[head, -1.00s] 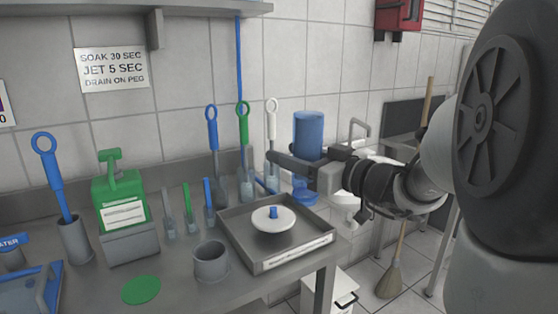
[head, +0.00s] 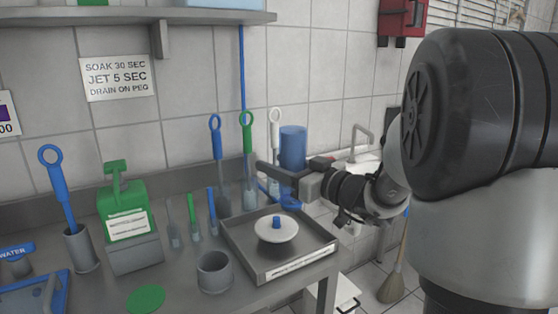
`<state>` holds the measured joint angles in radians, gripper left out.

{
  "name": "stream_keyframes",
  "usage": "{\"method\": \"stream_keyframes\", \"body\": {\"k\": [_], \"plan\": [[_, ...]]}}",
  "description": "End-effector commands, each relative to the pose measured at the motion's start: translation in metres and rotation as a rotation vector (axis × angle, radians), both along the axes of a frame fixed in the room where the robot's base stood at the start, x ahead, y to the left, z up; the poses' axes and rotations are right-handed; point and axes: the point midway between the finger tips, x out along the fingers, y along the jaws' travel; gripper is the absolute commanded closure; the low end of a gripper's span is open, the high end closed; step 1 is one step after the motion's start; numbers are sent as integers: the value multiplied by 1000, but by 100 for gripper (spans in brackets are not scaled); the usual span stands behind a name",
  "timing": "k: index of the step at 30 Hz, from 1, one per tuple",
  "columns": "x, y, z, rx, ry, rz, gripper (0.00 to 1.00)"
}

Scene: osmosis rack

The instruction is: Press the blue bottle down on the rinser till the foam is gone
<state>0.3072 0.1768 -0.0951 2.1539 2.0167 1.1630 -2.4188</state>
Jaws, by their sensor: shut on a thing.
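The blue bottle (head: 293,146) is a translucent cylinder and looks upright in the head view, behind and right of the rinser tray. My gripper (head: 288,172) is shut on it. The gripper's fingers and wrist hide most of the bottle's lower part, so I cannot see its mouth or any foam. The rinser (head: 277,232) is a white round disc with a blue nozzle (head: 277,221) in its middle. It sits in a square grey tray (head: 295,266), apart from the bottle, which is higher in the picture.
A grey cup (head: 214,272) and a green disc (head: 146,299) lie left of the tray. Several brushes, including a green-handled one (head: 247,140), stand behind it near the wall. A green container (head: 126,212) is further left. A shelf (head: 170,16) hangs above.

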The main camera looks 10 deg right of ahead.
Motion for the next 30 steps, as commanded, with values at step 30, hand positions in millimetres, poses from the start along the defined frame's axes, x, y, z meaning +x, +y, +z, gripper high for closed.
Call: {"method": "stream_keyframes", "body": {"k": [30], "plan": [[54,18,-41,-1,-3,0,76]]}}
